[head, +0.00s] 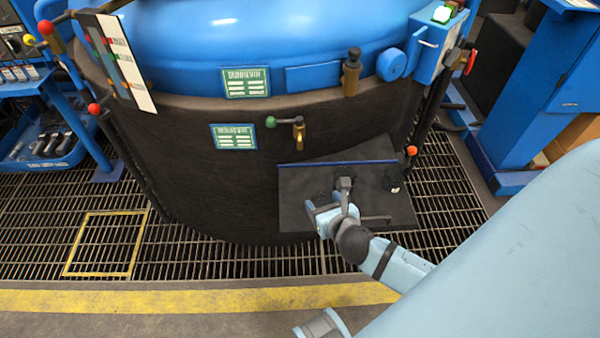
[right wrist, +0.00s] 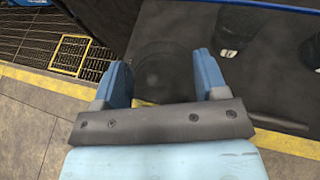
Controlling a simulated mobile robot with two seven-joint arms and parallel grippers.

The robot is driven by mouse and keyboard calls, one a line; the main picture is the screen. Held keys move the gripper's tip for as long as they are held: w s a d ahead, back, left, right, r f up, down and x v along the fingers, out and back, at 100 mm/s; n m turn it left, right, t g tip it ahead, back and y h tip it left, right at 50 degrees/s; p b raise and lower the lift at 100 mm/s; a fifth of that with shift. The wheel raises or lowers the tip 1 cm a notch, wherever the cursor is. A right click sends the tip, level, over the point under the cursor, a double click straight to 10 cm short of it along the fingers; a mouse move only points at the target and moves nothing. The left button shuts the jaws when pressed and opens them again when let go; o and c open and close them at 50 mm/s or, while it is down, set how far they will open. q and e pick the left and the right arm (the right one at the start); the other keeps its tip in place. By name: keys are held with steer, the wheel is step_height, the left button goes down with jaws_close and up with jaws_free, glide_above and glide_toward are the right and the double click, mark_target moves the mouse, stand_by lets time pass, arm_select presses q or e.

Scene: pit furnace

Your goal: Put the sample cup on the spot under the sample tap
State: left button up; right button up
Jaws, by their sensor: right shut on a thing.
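My right gripper (head: 331,207) is over the dark plate (head: 298,205) at the foot of the furnace. In the right wrist view its two blue fingers (right wrist: 163,84) are closed on a dark, round thing (right wrist: 162,60), which I take for the sample cup. It blends with the dark plate, so its outline and its height above the plate are hard to tell. A brass tap (head: 298,130) with a green knob sticks out of the furnace wall, above and left of the gripper. I cannot tell whether this is the sample tap. The marked spot does not show clearly.
A small black object (head: 392,181) stands on the plate, right of the gripper. A red-knobbed lever (head: 412,150) is just behind it. The dark furnace wall (head: 190,180) rises behind. Grating (head: 200,262) and a yellow floor stripe (head: 150,300) lie in front.

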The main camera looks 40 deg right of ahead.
steer(key=shift+s+d+f, duration=0.1)
steer(key=shift+d+f, duration=0.05)
steer(key=shift+f, duration=0.55)
steer(key=shift+w+d, duration=0.15)
steer(key=shift+w, duration=0.1)
steer(key=w+d+b, duration=0.1)
steer(key=w, duration=0.4)
steer(key=w+d, duration=0.1)
steer(key=w, duration=0.4)
steer(key=w+d+b, duration=0.1)
steer(key=w, duration=0.4)
steer(key=shift+w+d+b, duration=0.35)
steer(key=shift+w+d+f, duration=0.1)
steer(key=shift+w+d, duration=0.05)
steer(key=shift+w, duration=0.4)
step_height(320, 180, down, 3)
steer(key=shift+f+b, duration=0.1)
steer(key=shift+b, duration=0.8)
steer(key=shift+f, duration=0.2)
steer(key=shift+r, duration=0.1)
arm_select(q)
steer(key=shift+w+d+f+t+h, duration=0.2)
steer(key=shift+d+f+t+h, duration=0.1)
steer(key=shift+d, duration=0.1)
